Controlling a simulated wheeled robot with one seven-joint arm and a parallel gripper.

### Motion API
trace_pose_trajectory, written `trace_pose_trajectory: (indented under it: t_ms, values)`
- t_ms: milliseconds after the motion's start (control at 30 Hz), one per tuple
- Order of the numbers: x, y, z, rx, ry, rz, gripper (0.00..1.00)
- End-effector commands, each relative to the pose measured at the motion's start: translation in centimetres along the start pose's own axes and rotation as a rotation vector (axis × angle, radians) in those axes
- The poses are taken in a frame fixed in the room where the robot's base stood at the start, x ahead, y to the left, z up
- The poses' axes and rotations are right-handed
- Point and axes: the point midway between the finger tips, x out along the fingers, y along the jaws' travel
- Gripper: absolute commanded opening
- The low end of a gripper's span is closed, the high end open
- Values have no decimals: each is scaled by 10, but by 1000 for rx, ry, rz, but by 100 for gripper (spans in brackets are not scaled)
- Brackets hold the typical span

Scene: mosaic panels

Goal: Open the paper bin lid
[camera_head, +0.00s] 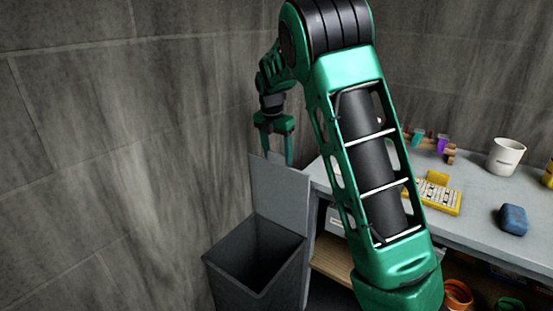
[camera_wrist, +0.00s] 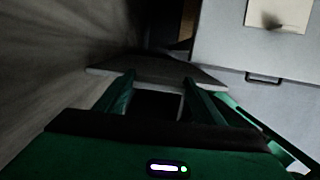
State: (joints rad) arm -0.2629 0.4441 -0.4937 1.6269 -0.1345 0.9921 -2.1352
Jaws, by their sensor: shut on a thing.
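The paper bin (camera_head: 232,283) is a grey, square, open-topped container at the bottom of the head view, beside the workbench. Its inside looks dark and empty. Its flat grey lid (camera_head: 280,198) stands upright at the back of the bin, so the mouth is uncovered. My green gripper (camera_head: 277,157) is above the lid, pointing down, with its fingers at the lid's top edge. In the wrist view my gripper (camera_wrist: 159,82) has its two fingers at the pale lid (camera_wrist: 155,70), shut on it. The exact contact points are hard to see in the dim wrist view.
A grey workbench (camera_head: 470,205) stands right of the bin. A stone-like wall (camera_head: 110,150) is close on the left. Orange and green round containers sit below the bench.

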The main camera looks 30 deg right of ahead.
Motion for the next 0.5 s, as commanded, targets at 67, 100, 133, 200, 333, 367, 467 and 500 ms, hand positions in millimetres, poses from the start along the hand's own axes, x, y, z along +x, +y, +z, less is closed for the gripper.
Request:
trace_pose_trajectory:
  t_ms: [67, 100, 133, 200, 333, 367, 467, 500]
  values:
    - [0, 5, 2, -5, -3, 6, 22]
    - [0, 6, 3, -6, -4, 6, 22]
    - [0, 6, 3, -7, -4, 7, 22]
    - [0, 7, 4, -9, -4, 7, 22]
    - [0, 8, 5, -10, -4, 8, 22]
    - [0, 8, 5, -10, -4, 8, 22]
    - [0, 8, 4, -11, -4, 8, 22]
    - [0, 8, 4, -11, -4, 8, 22]
